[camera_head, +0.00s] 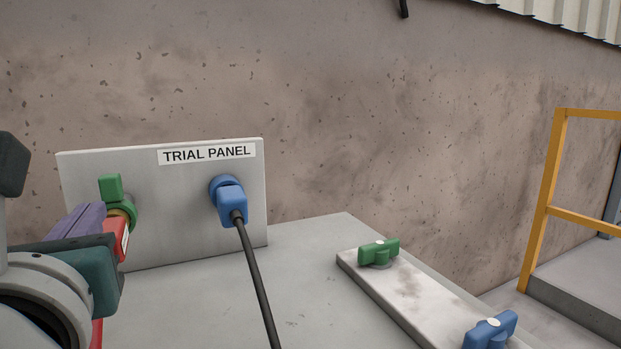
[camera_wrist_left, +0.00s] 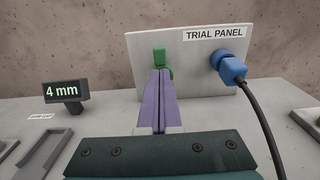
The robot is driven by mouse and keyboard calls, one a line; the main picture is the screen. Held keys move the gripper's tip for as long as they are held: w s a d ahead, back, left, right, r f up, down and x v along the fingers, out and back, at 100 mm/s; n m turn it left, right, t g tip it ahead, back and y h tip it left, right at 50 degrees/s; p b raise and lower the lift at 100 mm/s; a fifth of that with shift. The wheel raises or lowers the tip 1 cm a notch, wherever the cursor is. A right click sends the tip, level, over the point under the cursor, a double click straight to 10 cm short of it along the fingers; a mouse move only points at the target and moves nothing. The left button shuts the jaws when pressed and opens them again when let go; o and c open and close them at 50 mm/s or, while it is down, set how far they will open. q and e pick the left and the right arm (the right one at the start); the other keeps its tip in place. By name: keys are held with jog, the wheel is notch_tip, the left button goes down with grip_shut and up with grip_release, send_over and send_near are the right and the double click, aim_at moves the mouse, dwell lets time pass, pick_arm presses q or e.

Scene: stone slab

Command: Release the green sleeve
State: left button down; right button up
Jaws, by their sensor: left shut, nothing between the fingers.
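The green sleeve (camera_head: 127,210) sits on the left part of the upright grey trial panel (camera_head: 190,185), around a brass-coloured part, with a green tab sticking up. A red body with a white label hangs just below it. My left gripper (camera_head: 104,208) comes in from the left with its purple fingers closed together and empty. In the left wrist view the closed fingertips (camera_wrist_left: 161,72) overlap the lower part of the green sleeve (camera_wrist_left: 159,56). I cannot tell whether they touch it. My right gripper is out of view.
A blue connector (camera_head: 230,203) with a black cable is plugged into the panel's right side. A pale plate (camera_head: 400,292) at right bears a green handle (camera_head: 378,252) and a blue handle (camera_head: 490,332). A display reading 4 mm (camera_wrist_left: 63,92) stands left.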

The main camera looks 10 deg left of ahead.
aim_at(108, 189)
pick_arm(q)
jog(key=x, duration=0.8)
jog(key=shift+s+b, duration=0.1)
jog(key=shift+b, duration=0.2)
jog(key=p+x, duration=0.1)
jog(key=x, duration=0.1)
jog(key=shift+w+a+r, duration=0.1)
jog(key=shift+w+a, duration=0.1)
jog(key=shift+w, duration=0.05)
jog(key=shift+f, duration=0.2)
jog(key=shift+s, duration=0.1)
